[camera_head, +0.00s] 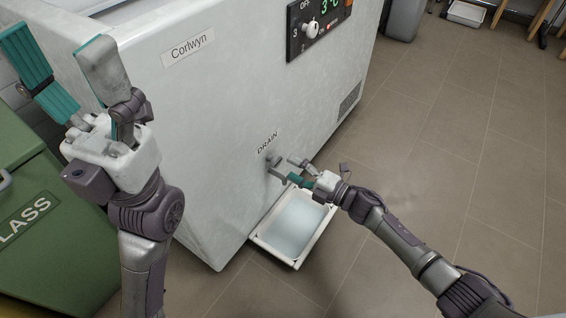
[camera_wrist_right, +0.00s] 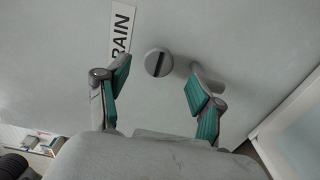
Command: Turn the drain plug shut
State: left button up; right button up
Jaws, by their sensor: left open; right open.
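The drain plug (camera_wrist_right: 158,62) is a round grey knob with a dark slot, on the white appliance front beside the DRAIN label (camera_wrist_right: 122,33). In the right wrist view its slot runs nearly up and down. In the head view the plug is small and partly hard to make out near the spout. My right gripper (camera_wrist_right: 159,82) is open, its teal-padded fingers on either side of the plug's line; no contact shows. It also shows in the head view (camera_head: 292,171), close to the front panel. My left gripper (camera_head: 62,72) is open and empty, raised at the left.
A grey spout (camera_wrist_right: 208,78) sticks out right of the plug, partly behind a right finger. A white tray (camera_head: 262,243) with pale liquid lies on the floor below. The white Corlwyn appliance (camera_head: 220,110) and a green GLASS bin (camera_head: 60,255) stand left.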

jog(key=v, duration=0.7)
dwell(0.4)
